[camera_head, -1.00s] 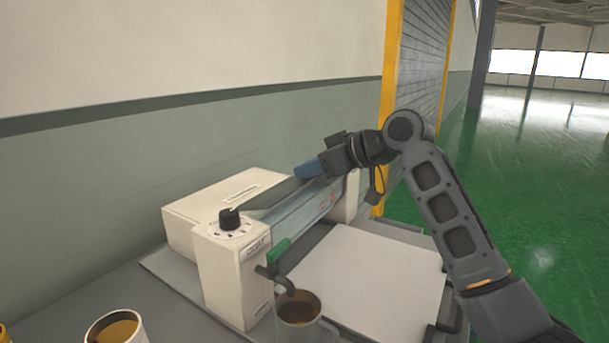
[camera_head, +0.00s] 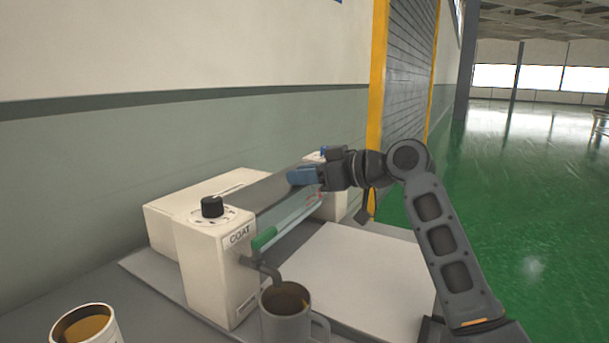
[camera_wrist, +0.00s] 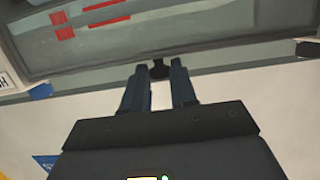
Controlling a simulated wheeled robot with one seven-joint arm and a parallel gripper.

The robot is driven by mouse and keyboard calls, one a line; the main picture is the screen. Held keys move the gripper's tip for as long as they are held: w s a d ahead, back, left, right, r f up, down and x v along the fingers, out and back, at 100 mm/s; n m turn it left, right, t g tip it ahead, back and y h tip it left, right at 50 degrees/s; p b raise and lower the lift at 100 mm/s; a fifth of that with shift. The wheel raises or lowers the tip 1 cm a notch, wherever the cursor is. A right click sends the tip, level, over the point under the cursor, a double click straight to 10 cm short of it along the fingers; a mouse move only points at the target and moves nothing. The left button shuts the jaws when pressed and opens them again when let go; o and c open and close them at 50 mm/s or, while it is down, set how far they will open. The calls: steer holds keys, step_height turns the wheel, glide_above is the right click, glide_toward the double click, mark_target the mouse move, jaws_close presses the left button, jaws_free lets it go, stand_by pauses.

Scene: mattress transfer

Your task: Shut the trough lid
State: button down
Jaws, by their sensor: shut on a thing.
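The coating machine (camera_head: 208,262) is a cream body with a trough between its two end blocks. The trough lid (camera_head: 268,192) is a long grey panel along the top of the trough. Below it is a clear front (camera_head: 297,212) with red marks, also seen in the wrist view (camera_wrist: 110,40). My gripper (camera_head: 290,178) is at the lid's far part, its blue fingers reaching over it from the right. In the wrist view my gripper (camera_wrist: 158,82) is shut on a small dark knob (camera_wrist: 158,68) at the lid's edge. I cannot tell the lid's exact angle.
Another cup (camera_head: 84,328) stands at the front left. A white sheet (camera_head: 360,275) lies on the bench right of the machine. The wall is close behind.

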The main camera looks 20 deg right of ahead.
steer(key=shift+f, duration=0.4)
steer(key=c, duration=0.9)
jaws_free()
steer(key=v, duration=0.8)
steer(key=shift+r, duration=0.15)
steer(key=shift+r, duration=0.1)
